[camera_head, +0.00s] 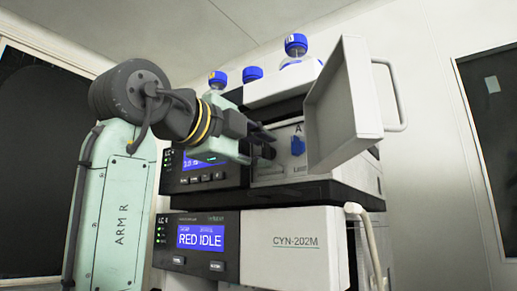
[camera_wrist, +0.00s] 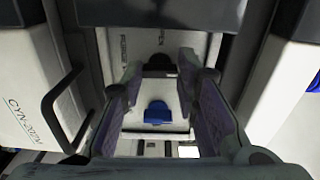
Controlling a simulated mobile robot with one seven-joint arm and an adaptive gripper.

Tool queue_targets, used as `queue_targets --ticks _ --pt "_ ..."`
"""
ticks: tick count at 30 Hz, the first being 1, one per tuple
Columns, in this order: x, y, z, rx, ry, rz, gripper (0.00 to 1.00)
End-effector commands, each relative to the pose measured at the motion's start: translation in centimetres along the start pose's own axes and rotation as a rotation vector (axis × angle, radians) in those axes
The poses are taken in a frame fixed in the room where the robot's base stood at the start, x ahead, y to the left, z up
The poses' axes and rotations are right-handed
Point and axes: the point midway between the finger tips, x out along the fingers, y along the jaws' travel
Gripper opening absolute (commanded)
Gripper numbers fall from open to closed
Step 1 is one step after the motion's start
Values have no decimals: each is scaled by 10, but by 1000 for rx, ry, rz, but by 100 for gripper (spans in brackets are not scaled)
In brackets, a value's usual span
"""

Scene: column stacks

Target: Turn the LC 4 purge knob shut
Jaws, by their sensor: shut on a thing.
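The open upper unit shows a pale front panel (camera_head: 289,166) with a blue knob (camera_head: 298,146) on it. The blue knob also shows in the wrist view (camera_wrist: 157,112), clear of the fingers' tips. A black knob (camera_wrist: 159,65) sits beyond it on the same panel. My gripper (camera_head: 264,143) reaches in from the left at this panel. In the wrist view its two fingers (camera_wrist: 160,75) stand on either side of the black knob, shut on it. In the head view the fingers hide that knob. I cannot tell the knob's turned angle.
An open grey door (camera_head: 335,105) with a handle (camera_head: 396,95) stands right of the panel. Blue-capped bottles (camera_head: 296,48) stand on top.

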Motion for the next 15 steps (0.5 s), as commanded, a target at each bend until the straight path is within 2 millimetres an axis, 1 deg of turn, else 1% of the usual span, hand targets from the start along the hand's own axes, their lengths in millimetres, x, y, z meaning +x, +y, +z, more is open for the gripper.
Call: queue_targets --ticks 7,15 --pt "0 1 0 50 1 2 0" --pt "0 1 0 57 1 2 0"
